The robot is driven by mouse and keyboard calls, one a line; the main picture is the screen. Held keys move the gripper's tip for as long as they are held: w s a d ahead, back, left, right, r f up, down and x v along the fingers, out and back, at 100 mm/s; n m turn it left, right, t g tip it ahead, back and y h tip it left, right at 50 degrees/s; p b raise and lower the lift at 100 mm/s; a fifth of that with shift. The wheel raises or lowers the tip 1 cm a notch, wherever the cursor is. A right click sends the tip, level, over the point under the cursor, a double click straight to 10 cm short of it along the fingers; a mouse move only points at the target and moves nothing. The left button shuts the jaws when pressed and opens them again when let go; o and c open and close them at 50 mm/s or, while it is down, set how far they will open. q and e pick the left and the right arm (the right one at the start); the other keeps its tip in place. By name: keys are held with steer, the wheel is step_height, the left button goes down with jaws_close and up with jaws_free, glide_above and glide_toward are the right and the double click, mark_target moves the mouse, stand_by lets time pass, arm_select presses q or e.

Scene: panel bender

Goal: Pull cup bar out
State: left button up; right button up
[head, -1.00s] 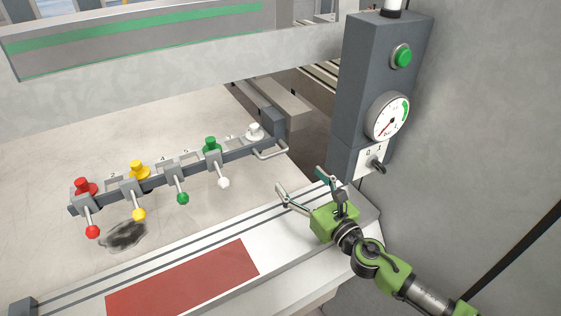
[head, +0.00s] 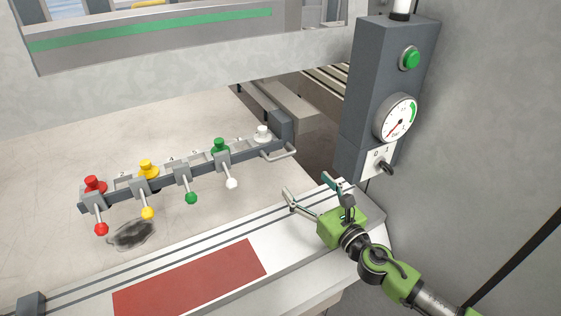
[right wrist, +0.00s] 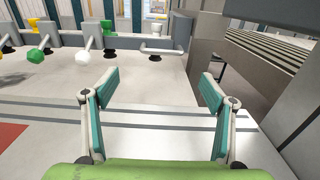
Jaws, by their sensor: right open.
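The cup bar (head: 205,166) is a dark rail with coloured cups and coloured-knob levers along it, set over the pale floor. At its right end is a pale U-shaped handle (head: 280,153). The handle also shows in the right wrist view (right wrist: 161,52), beyond and between my fingers. My right gripper (head: 311,190) is open and empty, in front of and slightly right of the handle, above the white ledge. It shows in the right wrist view too (right wrist: 158,85), with its fingers apart and not touching the handle. My left gripper is not in view.
A grey control column (head: 378,100) with a green button, a gauge and a switch stands close behind and right of my right gripper. The white ledge (head: 285,240) carries a red panel (head: 190,279). A dark stain (head: 131,235) lies on the floor.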

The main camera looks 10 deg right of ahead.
glide_toward(283, 156)
steer(key=w, duration=0.2)
steer(key=b+x, duration=0.1)
steer(key=x, duration=0.7)
steer(key=shift+w+a, duration=0.15)
steer(key=shift+a, duration=0.1)
steer(key=c, duration=1.3)
